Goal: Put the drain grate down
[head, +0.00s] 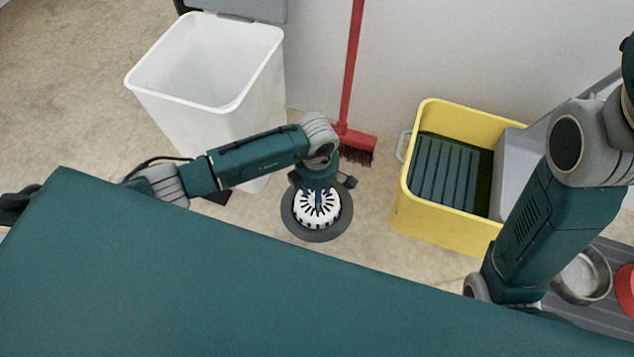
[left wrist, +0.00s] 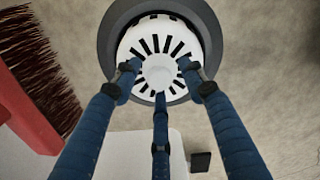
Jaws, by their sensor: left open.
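The drain grate is a white slotted dome (head: 302,214) sitting in a dark grey ring (head: 310,235) on the floor, in the middle of the head view. My left gripper (head: 319,203) hangs right above it, pointing down. In the left wrist view the white grate (left wrist: 160,45) fills the top middle, inside the dark ring (left wrist: 110,30). The three blue fingers of the left gripper (left wrist: 160,80) are open, with their tips over the grate's face and edge. I cannot tell whether they touch it. My right gripper is hidden; only the right arm shows.
A white bin (head: 205,75) stands behind on the left. A red broom (head: 356,140) leans on the wall behind the grate. A yellow mop bucket (head: 445,226) stands to the right. A metal bowl (head: 583,275) sits on a grey mat at far right.

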